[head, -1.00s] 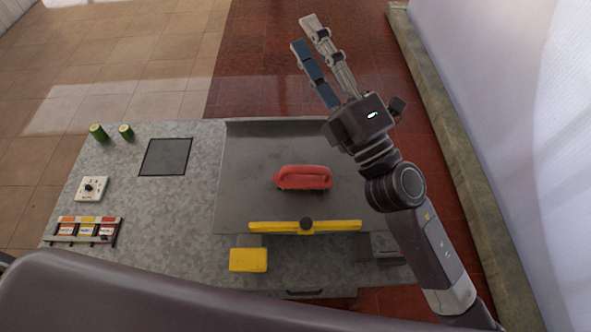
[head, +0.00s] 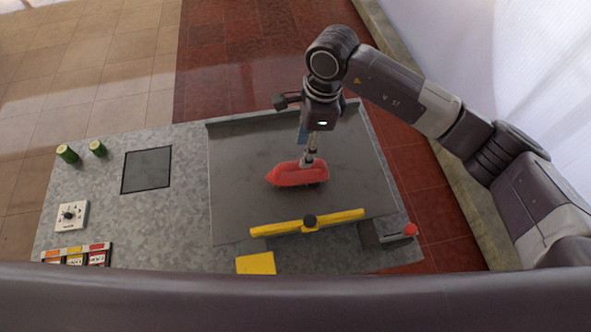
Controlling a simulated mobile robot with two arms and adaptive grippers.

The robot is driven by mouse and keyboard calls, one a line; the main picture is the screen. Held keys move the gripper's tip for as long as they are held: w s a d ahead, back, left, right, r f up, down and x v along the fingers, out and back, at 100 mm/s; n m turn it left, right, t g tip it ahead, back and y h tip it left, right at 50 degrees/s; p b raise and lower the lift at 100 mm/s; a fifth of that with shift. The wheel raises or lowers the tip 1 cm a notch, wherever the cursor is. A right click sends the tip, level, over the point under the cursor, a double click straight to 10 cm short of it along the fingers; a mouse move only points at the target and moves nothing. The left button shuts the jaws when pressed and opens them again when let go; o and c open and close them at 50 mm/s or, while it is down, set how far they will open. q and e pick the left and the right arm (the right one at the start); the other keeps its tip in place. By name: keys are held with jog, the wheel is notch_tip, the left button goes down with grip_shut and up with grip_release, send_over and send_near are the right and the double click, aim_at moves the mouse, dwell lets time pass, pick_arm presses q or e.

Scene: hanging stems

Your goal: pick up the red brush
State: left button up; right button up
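The red brush (head: 287,176) lies on the dark grey tray-like panel (head: 240,215) on the worktop. My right gripper (head: 309,160) points down over the brush's far edge, right of its middle. One light finger tip overlaps the brush, and a blue finger pad shows behind it. The fingers are seen nearly end-on and partly hide each other, so I cannot tell whether they grip the brush or how far apart they are. My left gripper is out of view.
A yellow bar (head: 280,228) with a black knob lies in front of the brush. A yellow block (head: 256,263), a red-knobbed lever (head: 410,230), green cylinders (head: 67,153), a dial box (head: 72,215) and a dark square plate (head: 147,170) surround it. A wall stands at right.

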aim_at(298, 164)
jog(key=f, duration=0.2)
jog(key=shift+s+a+f, duration=0.25)
jog(key=shift+a+f, duration=0.05)
jog(key=shift+f, duration=0.05)
jog(key=f, duration=0.1)
jog(key=f+b, duration=0.1)
jog(key=a+f, duration=0.1)
jog(key=f, duration=0.1)
jog(key=shift+s+a+f+b, duration=0.1)
jog(key=shift+s+b, duration=0.15)
jog(key=shift+b, duration=0.05)
jog(key=shift+c, duration=0.6)
grip_shut()
